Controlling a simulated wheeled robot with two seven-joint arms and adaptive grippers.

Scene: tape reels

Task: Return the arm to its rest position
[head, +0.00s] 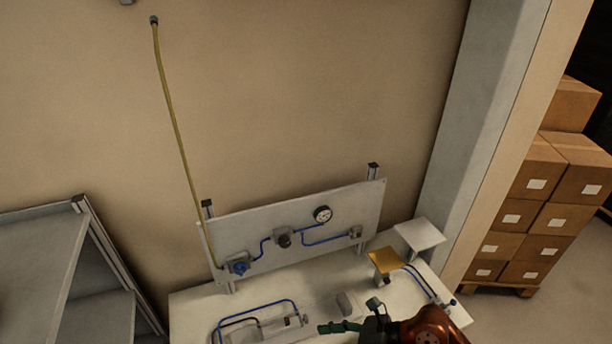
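My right arm comes in at the bottom edge, right of centre, with a copper-coloured link. Its dark gripper (352,318) is over the front part of the white workbench (190,304). A green part points left from it and a small teal-grey tip stands up beside it. My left gripper is not in view.
A yellow plate (384,261) and a white plate (420,233) stand at the right. A grey shelf (35,262) is left; stacked boxes (550,215) are right.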

